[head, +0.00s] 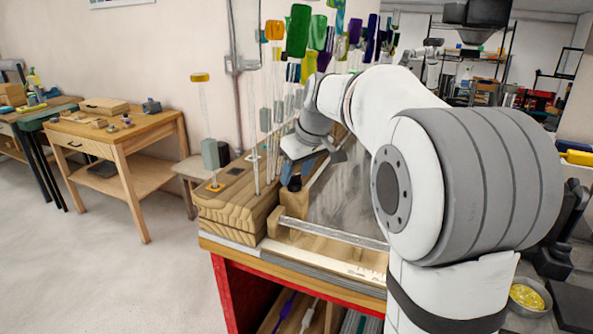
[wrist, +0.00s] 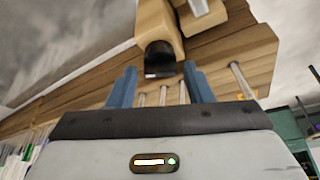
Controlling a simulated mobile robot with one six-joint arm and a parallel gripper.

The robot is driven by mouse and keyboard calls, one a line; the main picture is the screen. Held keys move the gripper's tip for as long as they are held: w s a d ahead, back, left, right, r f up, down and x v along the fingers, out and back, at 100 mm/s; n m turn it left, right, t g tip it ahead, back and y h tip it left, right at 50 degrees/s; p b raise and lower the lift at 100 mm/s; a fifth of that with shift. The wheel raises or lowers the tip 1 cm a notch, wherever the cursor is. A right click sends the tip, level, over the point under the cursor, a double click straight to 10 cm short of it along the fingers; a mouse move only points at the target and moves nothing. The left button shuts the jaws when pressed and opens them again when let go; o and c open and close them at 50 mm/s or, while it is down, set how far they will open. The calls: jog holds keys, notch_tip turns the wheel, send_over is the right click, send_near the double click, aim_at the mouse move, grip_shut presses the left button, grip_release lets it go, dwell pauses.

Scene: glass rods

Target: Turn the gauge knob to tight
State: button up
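The gauge knob appears to be a dark knob (wrist: 160,60) on a light wooden block (wrist: 158,22) in the wrist view. In the head view the dark knob (head: 294,184) shows at the top of a small wooden block (head: 294,204) on the bench. My gripper (wrist: 160,78) has two blue fingers, spread apart, one on each side of the knob near their tips. Gaps show between the fingers and the knob. In the head view my gripper (head: 296,168) is just above the knob, partly hidden by my wrist. The knob's setting and any marks are not readable.
A clear glass rod (head: 335,233) lies across the bench front. Upright rods stand in a wooden rack (head: 232,204) on the left, close to my gripper. Coloured glass pieces (head: 298,30) hang behind. A wooden side table (head: 125,130) stands at the left, with open floor before it.

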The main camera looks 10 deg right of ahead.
jog(key=c, duration=0.8)
jog(key=n, duration=0.2)
jog(key=n+g+y, duration=0.1)
jog(key=n, duration=0.2)
jog(key=shift+w+d+y, duration=0.15)
jog(key=shift+y, duration=0.15)
jog(key=o, duration=1)
jog(key=shift+r, duration=0.1)
jog(key=v, duration=0.7)
jog(key=shift+w+d+r, duration=0.1)
jog(key=shift+r, duration=0.25)
jog(key=s+f+m+h, duration=0.1)
jog(key=s+f+m, duration=0.2)
jog(key=s+f, duration=0.3)
jog(key=s+a+f+m+h, duration=0.1)
jog(key=s+f+m, duration=0.3)
jog(key=s, duration=0.8)
jog(key=s+a+f+m+h, duration=0.1)
jog(key=s+f+m, duration=0.2)
jog(key=s+f, duration=0.6)
jog(key=shift+f+m+h, duration=0.1)
jog(key=shift+m+h, duration=0.3)
